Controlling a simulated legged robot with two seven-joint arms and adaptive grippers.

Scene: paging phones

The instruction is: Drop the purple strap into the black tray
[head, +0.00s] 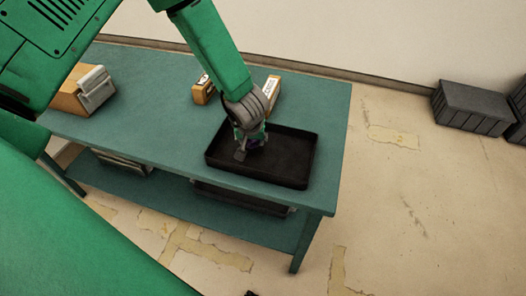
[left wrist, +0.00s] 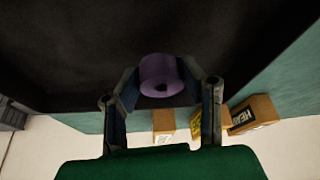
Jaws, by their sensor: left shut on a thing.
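The purple strap (left wrist: 160,76) is a rolled purple piece between the fingertips of my left gripper (left wrist: 165,85) in the left wrist view. In the head view my left gripper (head: 248,144) is over the left part of the black tray (head: 290,179), pointing down. Only a small dark purple bit of the strap shows there, mostly hidden by the fingers. The gripper is shut on the strap. The tray's dark floor also fills the upper part of the left wrist view (left wrist: 90,50). I cannot tell whether the strap touches the tray floor. My right gripper is not in view.
The tray sits on a teal table (head: 160,105) near its right end. Small orange-brown boxes (head: 203,91) stand behind it. A larger orange box with a grey part (head: 84,91) is at the table's left. Dark crates (head: 472,107) stand on the floor by the wall.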

